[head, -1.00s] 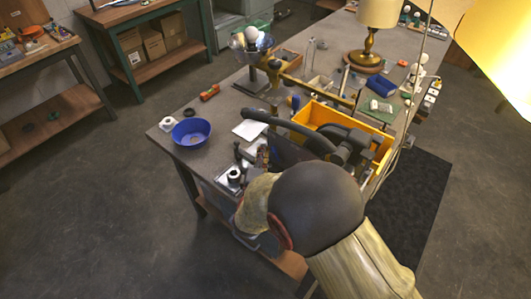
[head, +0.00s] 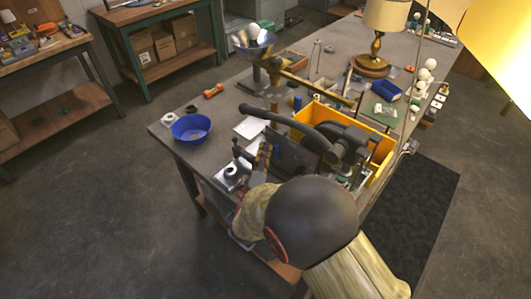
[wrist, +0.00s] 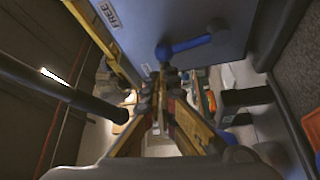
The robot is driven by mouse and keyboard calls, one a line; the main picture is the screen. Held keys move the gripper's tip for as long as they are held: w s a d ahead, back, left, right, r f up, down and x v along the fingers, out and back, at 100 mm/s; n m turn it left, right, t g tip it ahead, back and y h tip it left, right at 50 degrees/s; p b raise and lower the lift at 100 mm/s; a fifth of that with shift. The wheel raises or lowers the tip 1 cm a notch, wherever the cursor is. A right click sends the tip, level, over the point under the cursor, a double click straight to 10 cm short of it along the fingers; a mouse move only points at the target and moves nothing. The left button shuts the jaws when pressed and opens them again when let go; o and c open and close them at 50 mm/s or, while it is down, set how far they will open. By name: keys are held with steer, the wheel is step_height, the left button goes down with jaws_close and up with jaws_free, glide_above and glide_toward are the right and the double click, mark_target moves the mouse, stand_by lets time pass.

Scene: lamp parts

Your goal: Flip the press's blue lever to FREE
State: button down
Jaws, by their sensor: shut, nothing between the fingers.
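In the wrist view the press shows as a grey-blue panel (wrist: 180,18) at the top, with a white FREE label (wrist: 110,14) at its upper left. The blue lever (wrist: 190,45) is on this panel. Its round knob lies to the left and its pivot end to the right, slightly higher. My gripper (wrist: 160,85) is shut and empty, its fingertips just below the knob; I cannot tell whether they touch. In the head view the press (head: 290,156) stands at the bench's near end, and my arm hides its lever.
The press's long black handle (head: 284,121) reaches over the bench. A yellow bin (head: 318,112) stands behind it. A blue bowl (head: 191,128) sits at the bench's left corner. In the wrist view a dark bar (wrist: 60,90) crosses at left.

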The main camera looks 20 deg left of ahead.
steer(key=shift+s+d+m+t+b, duration=0.25)
steer(key=shift+d+m+t+b, duration=0.25)
steer(key=shift+m, duration=0.4)
steer(key=shift+s+d+r+m+h, duration=0.1)
steer(key=shift+d+r+m+h, duration=0.1)
steer(key=shift+d+m+h, duration=0.15)
steer(key=shift+s+d+r+p, duration=0.1)
steer(key=shift+s+d+p, duration=0.15)
steer(key=shift+d, duration=0.25)
steer(key=shift+s+d+p, duration=0.25)
steer(key=shift+d+p, duration=0.25)
steer(key=shift+d, duration=0.2)
steer(key=shift+f, duration=0.2)
